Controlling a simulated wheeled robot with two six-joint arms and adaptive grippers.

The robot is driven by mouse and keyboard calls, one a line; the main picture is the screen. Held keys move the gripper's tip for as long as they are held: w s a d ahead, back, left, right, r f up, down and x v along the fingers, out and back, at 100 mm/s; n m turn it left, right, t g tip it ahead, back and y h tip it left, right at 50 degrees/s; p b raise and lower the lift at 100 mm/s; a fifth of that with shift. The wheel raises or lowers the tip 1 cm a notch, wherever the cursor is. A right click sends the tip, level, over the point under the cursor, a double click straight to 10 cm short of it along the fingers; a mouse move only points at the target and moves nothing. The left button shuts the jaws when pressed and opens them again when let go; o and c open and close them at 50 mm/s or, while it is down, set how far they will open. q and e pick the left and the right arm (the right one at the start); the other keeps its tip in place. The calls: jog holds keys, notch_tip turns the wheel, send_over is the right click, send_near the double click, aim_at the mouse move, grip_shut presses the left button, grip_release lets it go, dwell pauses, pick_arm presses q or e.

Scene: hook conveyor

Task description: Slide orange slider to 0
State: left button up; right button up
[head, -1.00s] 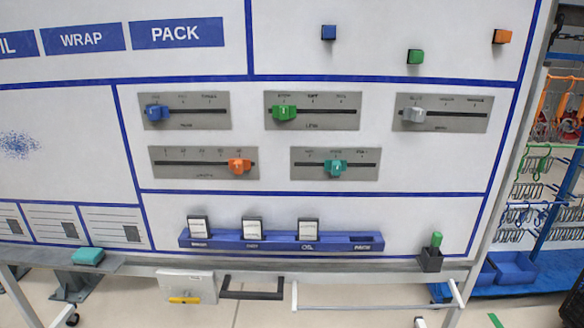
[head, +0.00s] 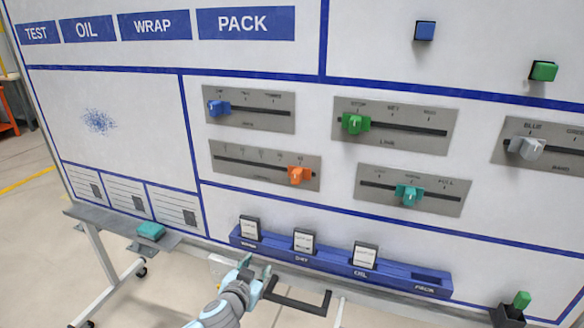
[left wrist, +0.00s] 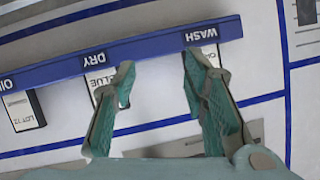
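The orange slider (head: 299,175) sits near the right end of its slot on the lower left grey plate (head: 228,166) of the whiteboard. The small scale marks above that slot are too blurred to read. My left gripper (head: 257,270) is low in front of the board, below the slider and near the blue card rail. In the left wrist view my left gripper (left wrist: 160,72) is open, with nothing between its teal fingers. The orange slider does not show there. My right gripper is not in view.
Blue (head: 219,107), green (head: 355,123), grey (head: 527,148) and teal (head: 409,194) sliders sit on neighbouring plates. The blue card rail (head: 330,267) holds cards below the plates. A teal eraser-like block (head: 151,230) lies on the left ledge.

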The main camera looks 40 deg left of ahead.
pick_arm(q)
notch_tip(320, 180, up, 12)
jog(key=w+d+t, duration=0.1)
jog(key=d+t, duration=0.2)
jog(key=n+t+p, duration=0.1)
jog(key=t, duration=0.1)
send_near(295, 179)
jog(key=p+x, duration=0.1)
jog(key=x, duration=0.8)
jog(key=shift+w+r, duration=0.1)
jog(key=shift+w, duration=0.3)
jog(key=shift+a, duration=0.1)
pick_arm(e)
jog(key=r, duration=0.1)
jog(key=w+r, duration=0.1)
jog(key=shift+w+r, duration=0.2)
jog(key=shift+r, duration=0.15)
pick_arm(q)
jog(key=shift+s, duration=0.1)
jog(key=shift+c, duration=0.2)
grip_shut()
